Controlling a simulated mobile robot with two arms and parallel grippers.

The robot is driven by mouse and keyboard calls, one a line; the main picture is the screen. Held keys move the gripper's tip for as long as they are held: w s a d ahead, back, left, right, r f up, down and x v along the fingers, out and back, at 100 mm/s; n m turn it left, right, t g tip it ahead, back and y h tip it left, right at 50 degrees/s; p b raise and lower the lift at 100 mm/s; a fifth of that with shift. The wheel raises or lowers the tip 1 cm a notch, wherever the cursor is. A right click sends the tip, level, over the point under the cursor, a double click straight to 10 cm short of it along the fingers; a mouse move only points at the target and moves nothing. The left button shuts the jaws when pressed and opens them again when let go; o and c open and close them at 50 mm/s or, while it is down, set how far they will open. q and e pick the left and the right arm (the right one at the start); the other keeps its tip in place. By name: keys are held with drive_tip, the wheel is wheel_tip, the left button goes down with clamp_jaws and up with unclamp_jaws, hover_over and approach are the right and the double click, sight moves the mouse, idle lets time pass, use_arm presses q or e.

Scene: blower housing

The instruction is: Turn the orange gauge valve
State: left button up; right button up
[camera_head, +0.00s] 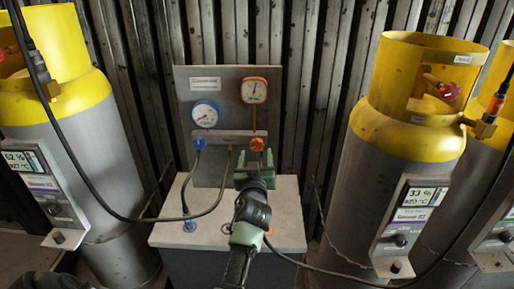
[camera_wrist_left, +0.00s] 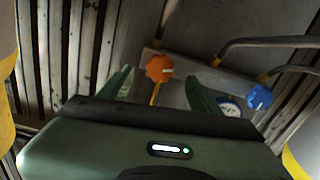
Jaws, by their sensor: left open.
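The orange gauge valve (camera_head: 258,144) is a small orange knob on the front of the grey gauge panel (camera_head: 182,85), below the orange-rimmed gauge (camera_head: 255,91). It also shows in the left wrist view as an orange knob (camera_wrist_left: 160,68). My left gripper (camera_head: 255,156) is just in front of and below the valve in the head view. In the left wrist view its two green fingers (camera_wrist_left: 158,76) are spread, with the knob showing in the gap between them. Whether they touch it cannot be told. My right gripper is not in view.
A blue valve (camera_head: 200,144) and blue-rimmed gauge (camera_head: 205,114) are left of the orange ones. Black hoses (camera_head: 110,212) cross near the panel. Yellow-topped cylinders stand left (camera_head: 60,50) and right (camera_head: 395,85). A pale ledge (camera_head: 290,215) lies below the panel.

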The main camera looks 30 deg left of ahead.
sight(257, 147)
use_arm(q)
drive_tip(key=x, duration=0.5)
drive_tip(key=shift+f, duration=0.1)
drive_tip(key=c, duration=1.4)
drive_tip(key=shift+o, duration=0.2)
